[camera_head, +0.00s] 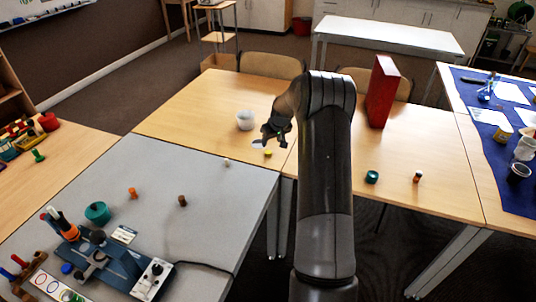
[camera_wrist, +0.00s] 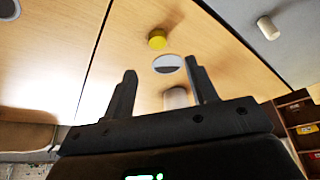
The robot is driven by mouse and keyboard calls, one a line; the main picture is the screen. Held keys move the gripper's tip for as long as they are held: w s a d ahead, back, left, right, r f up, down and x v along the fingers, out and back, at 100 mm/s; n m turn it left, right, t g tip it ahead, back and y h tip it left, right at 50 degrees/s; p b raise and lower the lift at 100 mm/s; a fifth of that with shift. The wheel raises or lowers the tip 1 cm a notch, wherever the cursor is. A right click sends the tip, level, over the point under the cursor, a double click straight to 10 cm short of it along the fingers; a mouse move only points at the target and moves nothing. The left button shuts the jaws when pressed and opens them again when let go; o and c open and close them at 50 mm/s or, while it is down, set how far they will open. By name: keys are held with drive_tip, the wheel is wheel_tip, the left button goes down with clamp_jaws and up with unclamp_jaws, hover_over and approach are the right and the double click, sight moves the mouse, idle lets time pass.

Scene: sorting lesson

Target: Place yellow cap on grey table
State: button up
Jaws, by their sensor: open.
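The small yellow cap (camera_head: 267,152) rests on the wooden table (camera_head: 185,112), near its front edge. It also shows in the wrist view (camera_wrist: 157,39), a little beyond my fingertips. My gripper (camera_head: 274,138) hangs over the wooden table beside the cap. Its two fingers (camera_wrist: 160,70) are apart with nothing held between them; the cap lies outside them. The grey table (camera_head: 150,170) stands in front of and to the left of the wooden table, and a corner of it shows at upper right in the wrist view (camera_wrist: 232,12).
A white cup (camera_head: 245,121) and a pale round disc (camera_head: 258,146) are close to the cap. The grey table holds a small white cylinder (camera_head: 227,162), a brown cylinder (camera_head: 182,201), an orange piece (camera_head: 132,193) and a blue device (camera_head: 110,262). Its middle has free room. A red block (camera_head: 382,92) stands right.

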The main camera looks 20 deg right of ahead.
sight(268, 152)
drive_tip(key=x, duration=0.9)
drive_tip(key=shift+s+d+f, duration=0.1)
drive_tip(key=shift+d+f, duration=0.05)
drive_tip(key=shift+d, duration=0.05)
drive_tip(key=c, duration=1.1)
clamp_jaws()
drive_tip(key=shift+r, duration=0.6)
drive_tip(key=r, duration=0.2)
drive_tip(key=s+d+r, duration=0.1)
drive_tip(key=shift+r, duration=0.4)
drive_tip(key=s+d+r, duration=0.6)
drive_tip(key=s, duration=0.1)
drive_tip(key=shift+s+d, duration=0.35)
drive_tip(key=shift+s, duration=0.05)
